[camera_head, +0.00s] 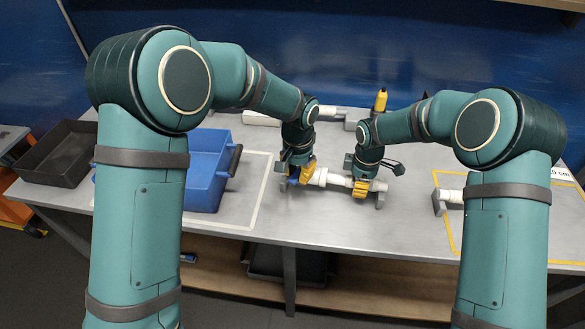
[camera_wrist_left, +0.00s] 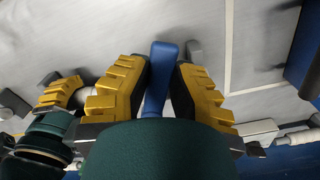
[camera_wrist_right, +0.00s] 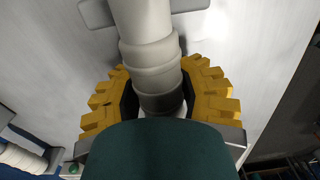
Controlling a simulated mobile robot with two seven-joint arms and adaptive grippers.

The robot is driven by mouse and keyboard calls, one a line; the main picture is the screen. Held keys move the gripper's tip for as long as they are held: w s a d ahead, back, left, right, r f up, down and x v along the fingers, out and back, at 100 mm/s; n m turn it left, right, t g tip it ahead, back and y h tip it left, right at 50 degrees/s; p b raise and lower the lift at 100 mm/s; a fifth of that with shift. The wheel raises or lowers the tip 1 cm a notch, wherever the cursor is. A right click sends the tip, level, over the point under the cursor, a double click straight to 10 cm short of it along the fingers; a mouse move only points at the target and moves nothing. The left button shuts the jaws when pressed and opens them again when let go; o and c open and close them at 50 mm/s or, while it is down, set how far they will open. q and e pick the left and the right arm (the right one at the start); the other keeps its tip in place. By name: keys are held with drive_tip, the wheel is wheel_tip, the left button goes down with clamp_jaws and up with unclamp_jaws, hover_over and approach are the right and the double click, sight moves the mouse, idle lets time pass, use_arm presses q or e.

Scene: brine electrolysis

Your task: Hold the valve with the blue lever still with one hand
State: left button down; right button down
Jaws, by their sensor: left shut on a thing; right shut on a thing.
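The valve's blue lever (camera_wrist_left: 160,82) stands between the yellow fingers of my left gripper (camera_wrist_left: 163,68), which is shut on it. In the head view the lever (camera_head: 292,181) is a small blue patch beside my left gripper (camera_head: 301,174). A white pipe assembly (camera_head: 337,180) runs to the right from there, low over the table. My right gripper (camera_head: 361,188) is shut around this pipe near its right end. In the right wrist view the white pipe (camera_wrist_right: 148,50) with a dark collar passes between the yellow fingers (camera_wrist_right: 158,88). The valve body is mostly hidden.
A grey support (camera_head: 381,200) stands at the pipe's right end. A blue crate (camera_head: 205,185) is at the left, with a black tray (camera_head: 45,165) beyond it. Another white pipe piece (camera_head: 452,196) lies at the right yellow outline.

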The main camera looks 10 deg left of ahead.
use_arm(q)
drive_tip(key=shift+s+d+n, duration=0.2)
drive_tip(key=shift+d+n, duration=0.45)
drive_tip(key=shift+n, duration=0.35)
drive_tip(key=shift+s+d+n, duration=0.15)
drive_tip(key=shift+d+n, duration=0.45)
drive_tip(key=shift+n, duration=0.4)
use_arm(e)
drive_tip(key=shift+a+r, duration=0.1)
drive_tip(key=shift+a, duration=0.1)
use_arm(q)
drive_tip(key=c, duration=0.8)
unclamp_jaws()
use_arm(e)
drive_tip(key=shift+d, duration=0.1)
use_arm(q)
wheel_tip(320, 180, up, 12)
